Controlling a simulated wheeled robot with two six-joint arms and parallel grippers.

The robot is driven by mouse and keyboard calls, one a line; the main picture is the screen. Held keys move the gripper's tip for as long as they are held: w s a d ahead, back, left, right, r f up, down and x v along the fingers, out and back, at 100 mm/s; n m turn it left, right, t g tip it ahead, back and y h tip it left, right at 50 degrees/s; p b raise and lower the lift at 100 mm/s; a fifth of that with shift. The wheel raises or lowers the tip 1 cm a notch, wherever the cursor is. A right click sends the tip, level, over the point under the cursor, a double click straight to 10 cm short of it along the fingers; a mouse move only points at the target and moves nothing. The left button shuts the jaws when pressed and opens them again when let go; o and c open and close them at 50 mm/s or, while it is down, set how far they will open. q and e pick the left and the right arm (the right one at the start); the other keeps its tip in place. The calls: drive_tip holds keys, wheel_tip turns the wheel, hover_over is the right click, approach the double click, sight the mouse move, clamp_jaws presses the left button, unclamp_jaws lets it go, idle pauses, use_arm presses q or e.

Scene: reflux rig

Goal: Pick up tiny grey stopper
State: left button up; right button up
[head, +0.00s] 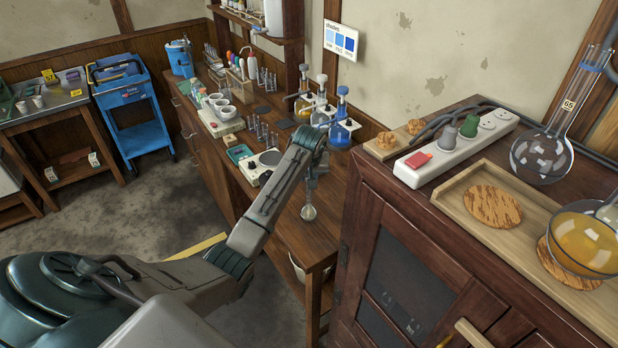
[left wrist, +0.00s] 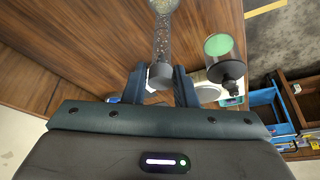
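The small grey stopper (left wrist: 160,75) sits at the end of a clear glass neck in the left wrist view. The glass vessel (left wrist: 163,35) runs away from it to a round bulb at the top edge. My right gripper is not in view.
A tall cabinet at right bears a power strip (head: 455,150), a wooden tray (head: 450,190) and flasks. A green-ended cylinder (left wrist: 220,46) is close to the right finger.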

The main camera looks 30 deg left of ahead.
use_arm(q)
clamp_jaws()
